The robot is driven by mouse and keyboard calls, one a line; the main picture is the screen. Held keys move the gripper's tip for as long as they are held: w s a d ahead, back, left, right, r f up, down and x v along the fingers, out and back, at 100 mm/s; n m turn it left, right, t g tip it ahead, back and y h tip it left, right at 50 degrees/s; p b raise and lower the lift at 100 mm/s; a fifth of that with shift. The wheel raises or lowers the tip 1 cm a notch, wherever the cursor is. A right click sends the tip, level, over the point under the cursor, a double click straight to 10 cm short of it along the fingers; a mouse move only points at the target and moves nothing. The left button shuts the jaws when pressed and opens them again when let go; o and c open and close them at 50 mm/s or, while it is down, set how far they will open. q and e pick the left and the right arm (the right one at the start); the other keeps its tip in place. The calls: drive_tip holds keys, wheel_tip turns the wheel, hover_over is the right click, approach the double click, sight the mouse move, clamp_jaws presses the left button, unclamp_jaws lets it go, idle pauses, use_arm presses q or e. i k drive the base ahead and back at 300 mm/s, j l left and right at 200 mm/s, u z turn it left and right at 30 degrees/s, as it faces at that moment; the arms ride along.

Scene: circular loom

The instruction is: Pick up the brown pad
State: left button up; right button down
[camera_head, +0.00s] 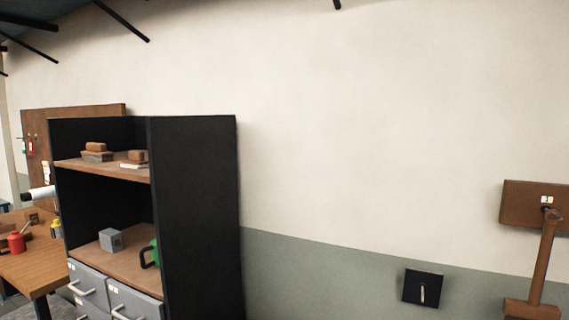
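Several brown items are in view, and I cannot tell which of them is the brown pad. A brown block (96,147) lies on a grey one on the upper shelf of the black cabinet (195,220). Another small brown block (138,156) lies to its right, by a flat white piece (133,166). A flat brown panel (520,205) is on the wall at the far right. Neither of my grippers shows in this view.
A grey cube (111,240) and a green object with a dark handle (151,254) stand on the lower shelf, above grey drawers (134,301). A wooden table (35,265) is at left. A brown upright piece (543,262) stands at right.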

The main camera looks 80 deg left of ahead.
sight(137, 161)
drive_tip(key=u, duration=3.35)
